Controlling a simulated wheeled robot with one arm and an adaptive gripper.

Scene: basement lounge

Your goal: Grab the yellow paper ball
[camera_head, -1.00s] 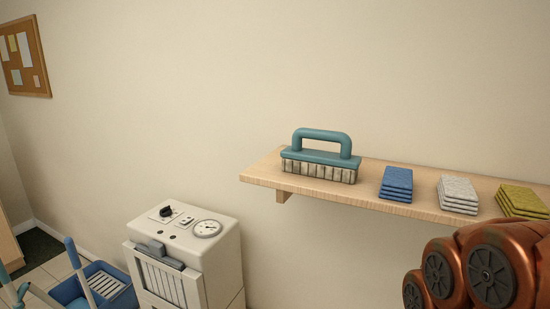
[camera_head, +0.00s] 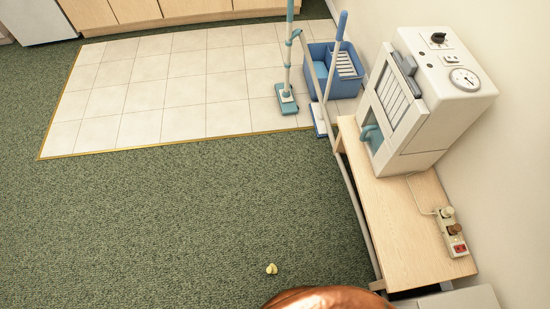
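A small pale yellow crumpled object (camera_head: 272,268), which looks like the yellow paper ball, lies on the green carpet near the bottom middle of the head view. Nothing stands right around it on the carpet. A copper-coloured rounded part of my own arm shows at the bottom edge, just right of and below the ball. My gripper is out of view.
A wooden bench (camera_head: 402,210) along the right wall bears a white machine (camera_head: 420,110) and a power strip (camera_head: 455,235). A blue bucket (camera_head: 335,72) and mops (camera_head: 288,100) stand on the tiled floor (camera_head: 170,85). The carpet (camera_head: 150,220) at left is open.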

